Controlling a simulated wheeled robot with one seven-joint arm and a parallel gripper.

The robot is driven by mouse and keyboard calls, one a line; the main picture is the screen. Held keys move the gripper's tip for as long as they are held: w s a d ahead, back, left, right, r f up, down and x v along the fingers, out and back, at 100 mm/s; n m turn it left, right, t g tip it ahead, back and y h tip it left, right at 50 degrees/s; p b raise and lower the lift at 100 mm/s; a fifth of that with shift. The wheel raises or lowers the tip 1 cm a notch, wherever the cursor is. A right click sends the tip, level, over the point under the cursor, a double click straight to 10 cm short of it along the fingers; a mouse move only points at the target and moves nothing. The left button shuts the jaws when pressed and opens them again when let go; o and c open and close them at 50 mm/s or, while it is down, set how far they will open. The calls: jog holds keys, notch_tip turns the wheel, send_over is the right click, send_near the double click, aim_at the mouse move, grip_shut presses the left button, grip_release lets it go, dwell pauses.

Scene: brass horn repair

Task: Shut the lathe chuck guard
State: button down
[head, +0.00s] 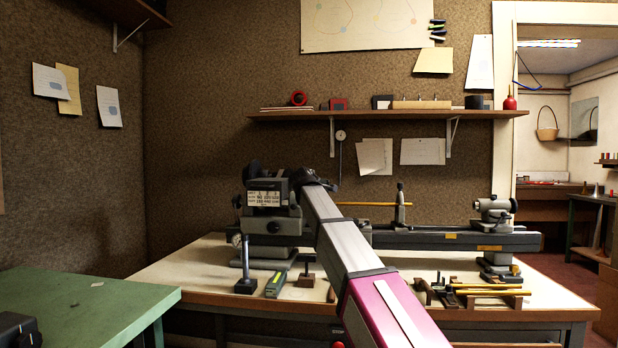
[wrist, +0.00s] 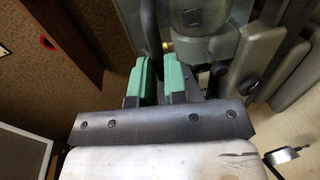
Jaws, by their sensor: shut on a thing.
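The lathe (head: 440,240) stands on the bench, its headstock (head: 266,222) at the left end. My arm reaches from the front up to the headstock. My gripper (head: 305,178) is at the headstock's upper right, small and dark there. In the wrist view my gripper (wrist: 158,80) has its two green finger pads shut around a dark upright bar (wrist: 152,38), which looks like the chuck guard's handle. Grey metal lathe parts (wrist: 210,45) lie just beyond the fingers. The guard's outline is hard to make out and the chuck is hidden, so I cannot tell how far the guard is swung.
The wooden bench (head: 190,270) carries several small tools in front of the lathe, with a tool rack (head: 480,293) at right. A green table (head: 80,305) stands at front left. A wall shelf (head: 390,115) hangs above the lathe. A doorway opens at right.

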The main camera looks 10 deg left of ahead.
jog(key=shift+d+f, duration=0.1)
jog(key=shift+f, duration=1.95)
jog(key=c, duration=1.2)
grip_release()
jog(key=shift+w+f, duration=0.1)
jog(key=shift+o, duration=0.2)
jog(key=shift+r, duration=0.3)
jog(key=s+r, duration=0.2)
jog(key=s, duration=0.8)
jog(key=shift+s+a, duration=0.25)
jog(key=shift+s, duration=0.1)
